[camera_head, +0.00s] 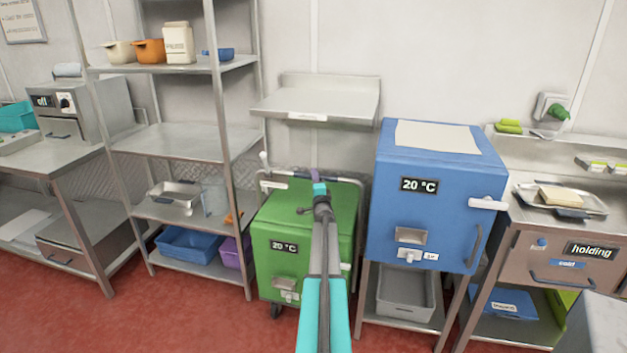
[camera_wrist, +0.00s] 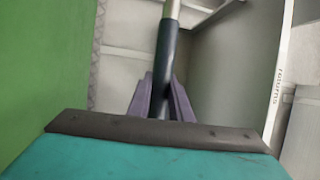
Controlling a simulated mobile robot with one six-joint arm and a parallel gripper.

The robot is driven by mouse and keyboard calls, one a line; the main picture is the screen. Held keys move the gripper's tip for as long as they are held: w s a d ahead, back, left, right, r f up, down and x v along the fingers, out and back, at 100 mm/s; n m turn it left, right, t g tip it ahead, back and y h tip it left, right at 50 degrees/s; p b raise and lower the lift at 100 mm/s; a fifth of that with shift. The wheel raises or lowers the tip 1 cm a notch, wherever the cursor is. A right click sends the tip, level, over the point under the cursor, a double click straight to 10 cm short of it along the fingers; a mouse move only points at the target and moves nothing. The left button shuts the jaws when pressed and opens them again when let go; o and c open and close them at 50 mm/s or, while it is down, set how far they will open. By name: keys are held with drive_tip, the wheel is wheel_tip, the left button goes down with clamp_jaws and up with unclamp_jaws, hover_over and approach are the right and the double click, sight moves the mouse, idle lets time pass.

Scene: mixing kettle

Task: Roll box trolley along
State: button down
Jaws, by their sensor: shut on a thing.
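The box trolley (camera_head: 268,233) is a green box on dark casters, with a "20 °C" display on its front. It stands on the floor between the steel shelf rack and the blue box. My gripper (camera_head: 316,174) reaches over the green box to this rail. In the wrist view its purple fingers (camera_wrist: 163,98) are shut around a dark sleeve (camera_wrist: 167,50) on the rail. The green side of the trolley (camera_wrist: 45,65) fills the left of that view. My arm hides part of the box's right side.
The blue box (camera_head: 440,210) on its stand is close on the right. The shelf rack (camera_head: 185,211), with blue and purple bins low down, is close on the left. A wall shelf (camera_head: 318,103) hangs behind. Red floor (camera_head: 190,325) lies open in front.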

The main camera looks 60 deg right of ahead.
drive_tip(key=shift+w+d, duration=0.15)
drive_tip(key=shift+d, duration=0.15)
drive_tip(key=shift+r, duration=0.15)
drive_tip(key=shift+d, duration=0.1)
drive_tip(key=c, duration=1.9)
unclamp_jaws()
drive_tip(key=shift+c, duration=0.2)
drive_tip(key=o, duration=0.3)
drive_tip(key=shift+d, duration=0.1)
drive_tip(key=shift+a+f, duration=0.2)
drive_tip(key=shift+b+v, duration=0.95)
drive_tip(key=shift+v, duration=5.85)
drive_tip(key=shift+d, duration=0.1)
